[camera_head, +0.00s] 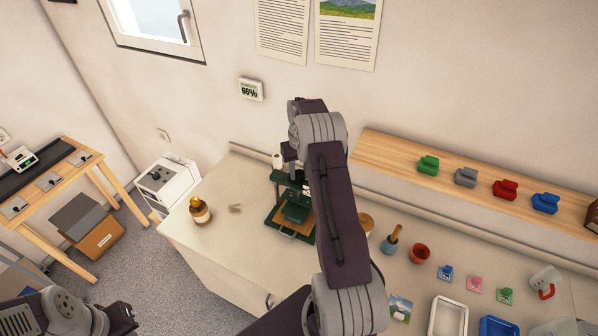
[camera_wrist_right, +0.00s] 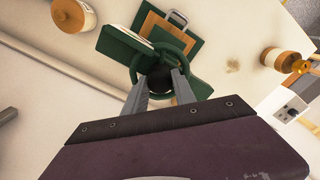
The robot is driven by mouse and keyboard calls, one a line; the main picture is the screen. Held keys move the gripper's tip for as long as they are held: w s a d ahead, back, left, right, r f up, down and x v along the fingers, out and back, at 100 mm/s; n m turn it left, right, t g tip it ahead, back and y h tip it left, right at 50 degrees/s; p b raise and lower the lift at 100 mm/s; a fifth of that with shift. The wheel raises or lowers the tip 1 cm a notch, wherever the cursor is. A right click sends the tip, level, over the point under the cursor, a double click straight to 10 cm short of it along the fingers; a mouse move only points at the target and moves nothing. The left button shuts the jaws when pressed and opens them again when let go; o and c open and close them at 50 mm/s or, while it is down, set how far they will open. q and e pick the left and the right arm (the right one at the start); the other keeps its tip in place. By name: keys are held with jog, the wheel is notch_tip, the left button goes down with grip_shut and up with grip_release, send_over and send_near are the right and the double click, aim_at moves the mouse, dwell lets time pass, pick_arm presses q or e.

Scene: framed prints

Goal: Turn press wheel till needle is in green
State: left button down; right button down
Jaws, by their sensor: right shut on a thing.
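The green press (camera_head: 290,208) stands on the worktop with a wooden board at its base. Its green wheel (camera_wrist_right: 187,44) shows from above in the right wrist view, a ring around a dark hub. My right gripper (camera_wrist_right: 160,82) reaches down to the wheel, its two grey fingers shut on it; the exact contact is hard to see. In the head view my right gripper (camera_head: 289,154) is above the press, and my arm hides part of the press. No needle or green zone is readable in either view. My left gripper (camera_head: 122,318) is at the lower left, away from the press; its jaws are unclear.
An amber bottle (camera_head: 199,210) stands left of the press. A wooden-handled tool (camera_head: 391,238), a red pot (camera_head: 419,253) and white trays (camera_head: 448,317) lie to the right. A wooden shelf (camera_head: 393,157) holds coloured blocks behind. The worktop left of the press is mostly clear.

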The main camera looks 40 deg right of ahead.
jog(key=m, duration=1.2)
jog(key=shift+m, duration=0.4)
jog(key=m, duration=1.2)
jog(key=shift+m, duration=0.3)
jog(key=c, duration=1)
grip_release()
